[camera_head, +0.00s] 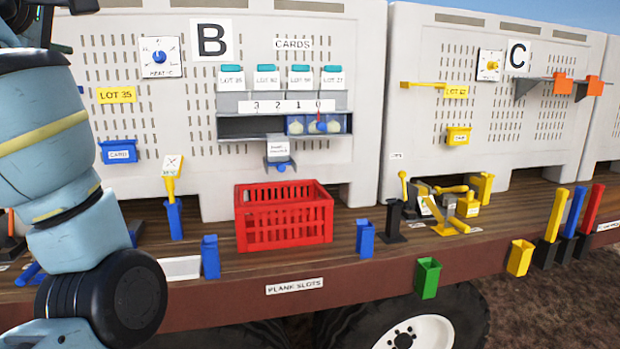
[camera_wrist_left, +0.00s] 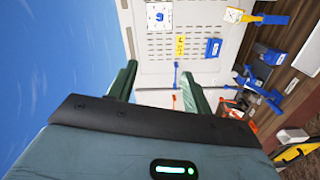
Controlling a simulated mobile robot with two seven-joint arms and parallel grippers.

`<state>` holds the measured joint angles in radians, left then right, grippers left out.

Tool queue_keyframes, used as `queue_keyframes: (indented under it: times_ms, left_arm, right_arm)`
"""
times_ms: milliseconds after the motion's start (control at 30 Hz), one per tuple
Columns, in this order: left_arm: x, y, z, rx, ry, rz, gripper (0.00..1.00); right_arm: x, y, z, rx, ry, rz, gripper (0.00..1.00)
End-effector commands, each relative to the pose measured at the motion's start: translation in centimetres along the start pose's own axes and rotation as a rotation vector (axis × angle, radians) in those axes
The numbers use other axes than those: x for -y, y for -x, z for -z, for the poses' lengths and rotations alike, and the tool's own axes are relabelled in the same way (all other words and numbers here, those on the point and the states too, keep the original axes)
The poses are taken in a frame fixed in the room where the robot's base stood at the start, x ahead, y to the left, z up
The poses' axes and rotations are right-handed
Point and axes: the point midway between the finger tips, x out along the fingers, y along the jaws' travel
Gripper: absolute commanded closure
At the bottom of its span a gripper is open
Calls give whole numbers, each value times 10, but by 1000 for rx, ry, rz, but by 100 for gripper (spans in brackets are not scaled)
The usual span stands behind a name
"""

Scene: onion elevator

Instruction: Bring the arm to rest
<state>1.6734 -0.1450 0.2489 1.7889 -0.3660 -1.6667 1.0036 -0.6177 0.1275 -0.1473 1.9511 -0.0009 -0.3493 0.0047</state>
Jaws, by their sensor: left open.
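My left arm (camera_head: 55,165) fills the left side of the head view, raised in front of the wagon's left part. In the left wrist view my left gripper (camera_wrist_left: 160,82) has its two green fingers spread apart with nothing between them. Behind the fingers that view shows the white panel (camera_wrist_left: 195,72), turned sideways, and open sky. I cannot make out the fingertips in the head view. My right arm and gripper are not in view.
A red crate (camera_head: 284,238) stands on the plank bed (camera_head: 350,262) below panel B (camera_head: 212,40). A card rack (camera_head: 292,104) hangs there. Panel C (camera_head: 518,56) is at right, with yellow tools (camera_head: 445,215) below it. Blue, green and yellow holders line the front edge.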

Motion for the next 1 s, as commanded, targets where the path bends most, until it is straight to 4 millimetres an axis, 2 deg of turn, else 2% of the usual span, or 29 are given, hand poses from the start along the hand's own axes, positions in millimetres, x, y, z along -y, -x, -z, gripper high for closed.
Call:
queue_keyframes:
  times_ms: [67,267,467,600,733,867,1000]
  left_arm:
    - [6,-5,-2,0,-10,9,50]
    - [54,-40,-23,-6,-125,48,50]
    - [118,-74,-50,2,-269,92,50]
    - [183,-96,-76,23,-406,129,50]
    - [250,-109,-102,56,-539,158,50]
    - [318,-112,-128,101,-668,181,50]
    - [393,-104,-155,162,-801,199,50]
  right_arm:
    - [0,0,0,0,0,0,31]
    - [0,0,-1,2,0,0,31]
    - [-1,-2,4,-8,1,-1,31]
    - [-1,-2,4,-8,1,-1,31]
    - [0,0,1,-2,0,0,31]
    - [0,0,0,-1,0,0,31]
    - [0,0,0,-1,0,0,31]
